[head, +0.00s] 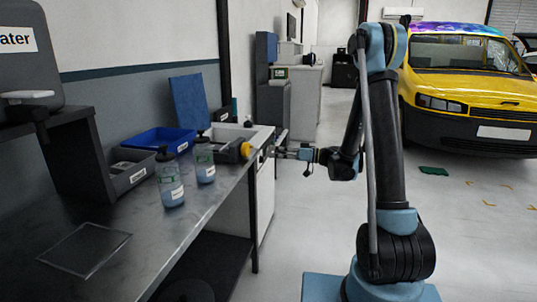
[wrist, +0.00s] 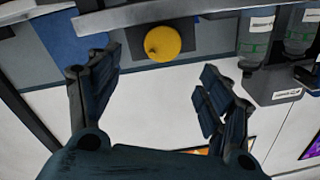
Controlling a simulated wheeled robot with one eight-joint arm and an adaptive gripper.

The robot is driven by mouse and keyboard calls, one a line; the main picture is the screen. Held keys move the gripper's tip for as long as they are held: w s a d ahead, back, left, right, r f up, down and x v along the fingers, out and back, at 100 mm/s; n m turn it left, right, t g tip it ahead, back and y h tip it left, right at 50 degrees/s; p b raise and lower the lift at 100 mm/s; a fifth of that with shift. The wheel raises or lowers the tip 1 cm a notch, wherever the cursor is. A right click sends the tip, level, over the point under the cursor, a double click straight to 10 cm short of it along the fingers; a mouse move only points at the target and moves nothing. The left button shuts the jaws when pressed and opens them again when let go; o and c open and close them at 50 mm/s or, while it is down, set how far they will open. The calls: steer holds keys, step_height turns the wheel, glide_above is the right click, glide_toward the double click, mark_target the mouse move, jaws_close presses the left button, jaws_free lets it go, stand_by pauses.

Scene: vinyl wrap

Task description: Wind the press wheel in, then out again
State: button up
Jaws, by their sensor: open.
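A yellow round wheel with a small knob (head: 245,149), which looks like the press wheel, faces out from a dark grey body at the far end of the bench. In the wrist view the wheel (wrist: 163,43) lies beyond my fingers, between their directions, with its small knob at the lower left of its face. My gripper (head: 279,152) is to the right of the wheel in the head view, apart from it. In the wrist view my gripper (wrist: 160,80) is open and empty, its fingers spread wide. The press body behind the wheel is mostly hidden.
Two water bottles (head: 171,180) stand on the dark bench (head: 140,245), near a grey bin (head: 130,175) and a blue tray (head: 160,139). The bench edge runs close to my gripper. A yellow van (head: 465,85) stands at right; the floor between is largely clear.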

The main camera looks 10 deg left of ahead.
steer(key=shift+d, duration=0.45)
steer(key=n+h, duration=0.3)
steer(key=h, duration=0.2)
glide_toward(249, 150)
steer(key=shift+t, duration=0.4)
steer(key=x, duration=0.6)
steer(key=s+x, duration=0.1)
steer(key=x, duration=0.2)
stand_by(0.4)
steer(key=shift+c, duration=0.3)
steer(key=c, duration=1)
